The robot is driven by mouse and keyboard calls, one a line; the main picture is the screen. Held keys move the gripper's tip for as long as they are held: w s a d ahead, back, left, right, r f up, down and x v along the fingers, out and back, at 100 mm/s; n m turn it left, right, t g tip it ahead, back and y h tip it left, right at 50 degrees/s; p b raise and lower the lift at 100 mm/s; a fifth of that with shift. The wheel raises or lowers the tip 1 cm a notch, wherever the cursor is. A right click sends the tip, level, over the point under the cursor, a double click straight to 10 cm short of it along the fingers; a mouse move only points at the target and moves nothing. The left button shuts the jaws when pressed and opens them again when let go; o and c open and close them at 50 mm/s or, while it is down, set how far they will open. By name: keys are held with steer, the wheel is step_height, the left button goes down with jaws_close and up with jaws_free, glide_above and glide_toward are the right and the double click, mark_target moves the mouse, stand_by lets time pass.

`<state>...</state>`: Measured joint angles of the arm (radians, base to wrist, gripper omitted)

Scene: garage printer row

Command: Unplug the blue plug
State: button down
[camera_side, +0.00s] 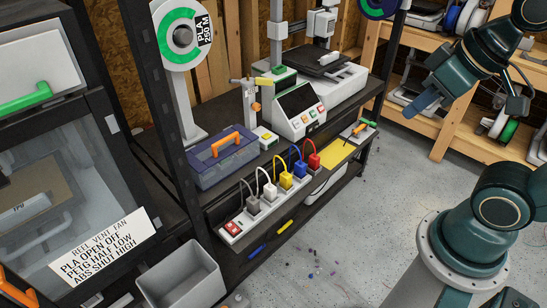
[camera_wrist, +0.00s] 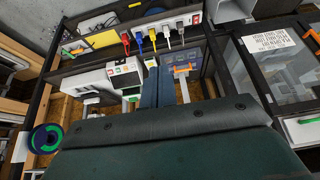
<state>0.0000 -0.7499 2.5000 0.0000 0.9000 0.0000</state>
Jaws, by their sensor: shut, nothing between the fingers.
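The blue plug (camera_side: 300,169) sits in a white power strip (camera_side: 231,238) along the shelf's front edge, with a blue cord looping up behind it. It stands between a yellow plug (camera_side: 286,180) and a red plug (camera_side: 314,160). In the wrist view, which is turned over, the blue plug (camera_wrist: 138,41) shows between the red and yellow plugs. My gripper (camera_side: 412,111) is up in the air at the right, well apart from the strip. Its blue fingers are closed together and empty; they also show in the wrist view (camera_wrist: 157,72).
White (camera_side: 270,190) and grey plugs and a red switch (camera_side: 232,228) share the strip. Behind stand a blue case with an orange handle (camera_side: 222,148) and a white device with a screen (camera_side: 298,110). A grey bin (camera_side: 180,278) stands front left.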

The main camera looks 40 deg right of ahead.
steer(key=c, duration=1.5)
jaws_free()
steer(key=o, duration=0.4)
steer(key=shift+w+r, duration=0.1)
steer(key=shift+w, duration=0.15)
steer(key=shift+o, duration=0.9)
steer(key=shift+w+d+n, duration=0.1)
steer(key=shift+w+n, duration=0.2)
steer(key=w+d+f+n+g, duration=0.1)
steer(key=w+d+f+n, duration=0.15)
steer(key=w, duration=0.45)
steer(key=w+d+f+n+g, duration=0.1)
steer(key=w+f+n, duration=0.15)
steer(key=w, duration=0.45)
steer(key=w+d+f+n+g, duration=0.1)
steer(key=w+d+f+n, duration=0.1)
steer(key=w+n, duration=0.35)
steer(key=w+d+f+n+g, duration=0.1)
steer(key=w+f, duration=0.3)
steer(key=f, duration=0.4)
steer(key=w+d+f+n, duration=0.3)
steer(key=w+d+f, duration=0.1)
steer(key=f, duration=0.5)
steer(key=w+d+f+n+g, duration=0.1)
steer(key=w+d+f+n, duration=0.1)
steer(key=f, duration=0.6)
steer(key=shift+w+d+f+n+g, duration=0.25)
steer(key=shift+w+n, duration=0.2)
steer(key=shift+w, duration=0.8)
